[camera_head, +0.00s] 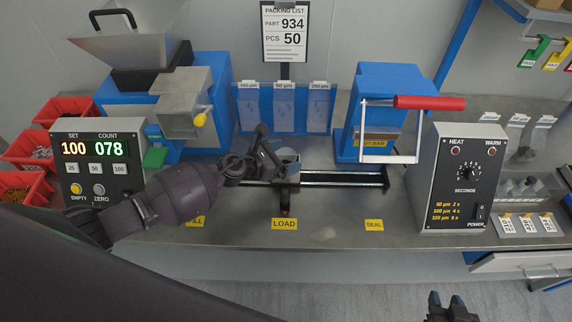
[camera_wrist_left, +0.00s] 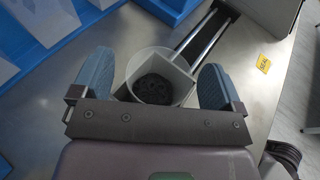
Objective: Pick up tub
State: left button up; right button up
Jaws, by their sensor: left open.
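The tub (camera_wrist_left: 133,66) is a pale round cup with dark small pieces inside, seen from above in the left wrist view. In the head view the tub (camera_head: 288,157) is partly hidden behind my left gripper, at the left end of the rail above the LOAD label. My left gripper (camera_head: 268,152) is open. In the left wrist view its two blue-grey fingers (camera_wrist_left: 155,82) stand on either side of the tub, with gaps visible. My right gripper (camera_head: 449,307) is at the bottom edge of the head view, empty, its two fingers apart.
A twin-rod rail (camera_head: 340,180) runs right toward the blue sealer with a red-handled frame (camera_head: 428,103). A blue hopper machine (camera_head: 195,95) and count box (camera_head: 98,160) stand left. A heat timer box (camera_head: 455,180) stands right. Bag holders (camera_head: 285,108) stand behind.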

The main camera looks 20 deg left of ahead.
pick_arm(q)
jog(key=shift+w+d+f, duration=0.15)
jog(key=shift+w+d, duration=0.05)
jog(key=shift+w, duration=0.05)
jog(key=c, duration=1.1)
